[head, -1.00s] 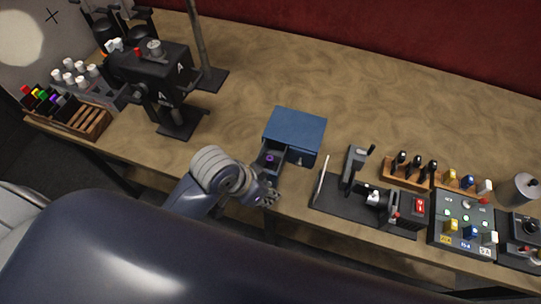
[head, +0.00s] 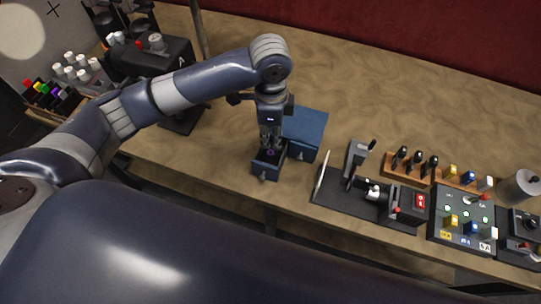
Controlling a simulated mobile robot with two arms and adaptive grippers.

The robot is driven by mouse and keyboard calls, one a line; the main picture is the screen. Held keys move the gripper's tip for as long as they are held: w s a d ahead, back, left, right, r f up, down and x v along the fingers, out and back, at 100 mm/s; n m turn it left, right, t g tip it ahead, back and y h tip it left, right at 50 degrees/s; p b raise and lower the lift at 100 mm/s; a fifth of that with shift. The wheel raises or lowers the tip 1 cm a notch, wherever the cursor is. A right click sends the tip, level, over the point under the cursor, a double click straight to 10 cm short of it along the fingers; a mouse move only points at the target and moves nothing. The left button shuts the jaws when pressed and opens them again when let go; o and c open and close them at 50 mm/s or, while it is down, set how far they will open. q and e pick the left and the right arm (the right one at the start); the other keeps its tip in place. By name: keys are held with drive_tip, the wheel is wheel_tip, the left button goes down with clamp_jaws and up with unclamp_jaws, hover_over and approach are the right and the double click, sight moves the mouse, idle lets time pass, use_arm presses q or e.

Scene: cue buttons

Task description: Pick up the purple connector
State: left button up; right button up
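A small purple connector (head: 270,153) lies inside the open drawer (head: 265,170) of a blue box (head: 308,127). My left gripper (head: 270,146) points straight down over the drawer, with its fingertips right at the connector. The fingers partly cover the connector and the inside of the drawer. I cannot tell whether they touch the connector or how far apart they are. My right gripper is not in view.
A black press (head: 150,62) stands at the left, near a rack with coloured pieces (head: 52,97). To the right are a black fixture (head: 370,195), a wooden tool rack (head: 408,168) and a button panel (head: 463,217). The table behind the blue box is clear.

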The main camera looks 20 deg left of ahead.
sight(270, 153)
use_arm(q)
drive_tip(key=shift+w+a, duration=0.15)
drive_tip(key=shift+a, duration=0.1)
wheel_tip(270, 153, down, 9)
drive_tip(key=p, duration=0.2)
drive_tip(key=shift+f+p, duration=0.1)
drive_tip(key=shift+p, duration=0.2)
drive_tip(key=shift+f, duration=0.65)
clamp_jaws()
